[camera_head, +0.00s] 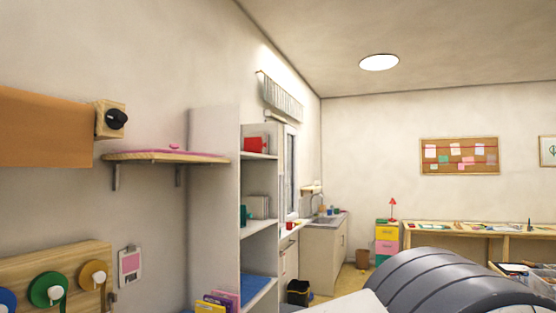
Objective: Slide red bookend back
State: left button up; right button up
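A small red object (256,144) stands on the upper shelf of the white shelf unit (216,200), near the middle of the view. It may be the red bookend, but it is too small and far away to be sure. A second, smaller red item (290,225) sits further back near the counter. Neither of my grippers is in view.
Books (218,302) stand low at the front of the shelf unit. A wooden wall shelf (165,157) juts out on the left. A sink counter (325,250) stands behind, and a long table (470,229) runs along the back wall.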

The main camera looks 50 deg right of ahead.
aim_at(254, 145)
jog(key=z, duration=2.05)
jog(key=i, duration=3.85)
jog(key=u, duration=2)
